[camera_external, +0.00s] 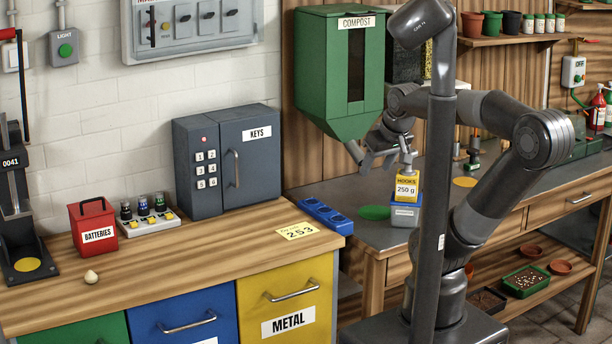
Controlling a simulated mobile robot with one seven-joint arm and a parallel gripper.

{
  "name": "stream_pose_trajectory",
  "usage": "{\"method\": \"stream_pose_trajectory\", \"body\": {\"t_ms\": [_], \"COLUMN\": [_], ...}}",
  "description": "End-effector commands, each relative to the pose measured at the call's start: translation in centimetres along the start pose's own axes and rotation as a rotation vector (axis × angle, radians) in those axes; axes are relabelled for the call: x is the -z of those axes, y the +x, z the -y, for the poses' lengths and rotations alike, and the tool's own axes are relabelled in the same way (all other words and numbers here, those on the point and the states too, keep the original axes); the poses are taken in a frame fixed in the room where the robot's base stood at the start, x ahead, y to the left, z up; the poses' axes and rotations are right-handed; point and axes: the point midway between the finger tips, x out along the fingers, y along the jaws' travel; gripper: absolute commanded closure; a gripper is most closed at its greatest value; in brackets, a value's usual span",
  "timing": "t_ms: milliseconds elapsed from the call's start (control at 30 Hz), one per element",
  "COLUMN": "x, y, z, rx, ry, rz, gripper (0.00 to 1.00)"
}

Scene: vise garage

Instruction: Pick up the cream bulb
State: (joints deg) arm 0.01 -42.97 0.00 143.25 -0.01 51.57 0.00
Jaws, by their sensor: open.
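The cream bulb (91,277) is a small, pale, rounded thing with a pointed top. It sits on the wooden counter (190,262) near its front left, in front of the red batteries box (93,222). My gripper (377,163) is open, with nothing seen between its fingers. It is far to the right of the bulb, above the dark bench, beside the compost hopper's spout (356,151) and behind the yellow hooks box (407,186). The hooks box partly overlaps the view near it.
A grey key safe (228,160), a rack of small jars (150,218), a blue tray (326,214) and a code card (297,230) occupy the counter. A black stand with a display (15,190) is left of the bulb. The counter right of the bulb is clear.

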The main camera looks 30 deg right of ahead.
Motion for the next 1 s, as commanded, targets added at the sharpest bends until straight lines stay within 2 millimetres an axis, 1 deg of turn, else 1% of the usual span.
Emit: {"method": "stream_pose_trajectory", "body": {"t_ms": [167, 233, 267, 467, 567, 667, 767, 800, 867, 900, 967, 1000], "x": [0.0, 0.0, 0.0, 0.1, 0.8, 2.9, 6.0, 7.3, 9.3, 10.6, 12.4, 13.6], "y": [0.0, 0.0, 0.0, 0.0, -0.1, -0.1, 0.0, 0.2, 0.4, 0.7, 1.1, 1.4], "z": [0.0, 0.0, 0.0, 0.0, 0.4, 1.4, 3.1, 4.0, 5.5, 6.6, 8.3, 9.6], "rx": [0.0, 0.0, 0.0, 0.001, 0.007, 0.023, 0.047, 0.057, 0.072, 0.081, 0.095, 0.103], "ry": [0.0, 0.0, 0.0, -0.001, -0.01, -0.034, -0.068, -0.084, -0.108, -0.123, -0.147, -0.163], "rz": [0.0, 0.0, 0.0, 0.0, 0.002, 0.009, 0.018, 0.021, 0.026, 0.03, 0.034, 0.037], "gripper": [0.48, 0.44, 0.43, 0.43, 0.43, 0.43, 0.43, 0.43, 0.43, 0.43, 0.43, 0.43]}}
